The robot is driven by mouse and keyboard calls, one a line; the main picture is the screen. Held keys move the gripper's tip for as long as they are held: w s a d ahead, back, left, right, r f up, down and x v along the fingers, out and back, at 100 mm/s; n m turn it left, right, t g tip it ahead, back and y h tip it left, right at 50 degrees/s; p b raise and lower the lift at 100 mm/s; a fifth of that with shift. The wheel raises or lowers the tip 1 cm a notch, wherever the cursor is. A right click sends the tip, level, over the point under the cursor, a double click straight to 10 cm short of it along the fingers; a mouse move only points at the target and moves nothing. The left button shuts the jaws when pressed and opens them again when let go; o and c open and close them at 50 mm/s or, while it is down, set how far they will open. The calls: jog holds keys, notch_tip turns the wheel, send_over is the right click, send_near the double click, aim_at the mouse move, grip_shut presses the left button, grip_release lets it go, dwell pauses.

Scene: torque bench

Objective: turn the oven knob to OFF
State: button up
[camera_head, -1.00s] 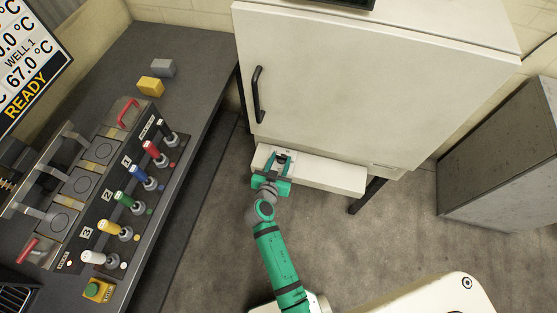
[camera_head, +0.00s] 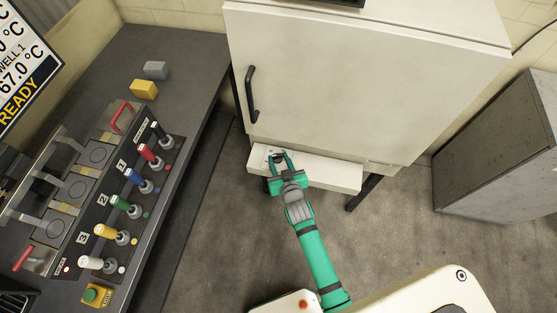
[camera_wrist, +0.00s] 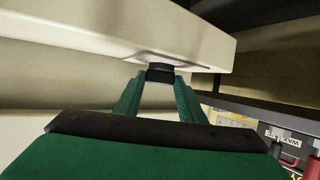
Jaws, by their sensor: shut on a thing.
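The white oven (camera_head: 350,80) stands at the back, with a pale control ledge (camera_head: 330,172) along its lower front. My green gripper (camera_head: 278,158) is at the left end of this ledge in the head view. In the wrist view its two fingers (camera_wrist: 160,85) are shut on the black oven knob (camera_wrist: 160,71), which stands out from the ledge's face. A marked plate (camera_wrist: 155,58) surrounds the knob. The knob's pointer and the OFF mark cannot be read, and the fingers hide much of the knob.
At left is a dark bench (camera_head: 175,55) with a row of coloured-handled levers, red handles, a yellow block (camera_head: 144,89) and a grey block (camera_head: 155,70). A grey cabinet (camera_head: 500,145) stands at right. Open floor lies before the oven.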

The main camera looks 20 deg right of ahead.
jog(key=shift+s+d+f+n+y, duration=0.1)
jog(key=shift+n+y, duration=0.2)
dwell(0.4)
jog(key=o, duration=1)
jog(key=shift+o, duration=0.2)
jog(key=v, duration=1)
jog(key=shift+s+r, duration=0.25)
jog(key=shift+s, duration=0.05)
jog(key=shift+s, duration=0.1)
jog(key=s+a+r+n+y, duration=0.15)
jog(key=s+a, duration=0.25)
jog(key=s, duration=0.4)
jog(key=s+a+r+h, duration=0.1)
jog(key=s+a+r, duration=0.25)
jog(key=s, duration=0.35)
jog(key=s+a+r+t, duration=0.1)
jog(key=s+a+r, duration=0.7)
jog(key=a, duration=0.2)
jog(key=shift+s+m+t, duration=0.2)
jog(key=shift+m+t, duration=0.2)
jog(key=shift+m, duration=0.05)
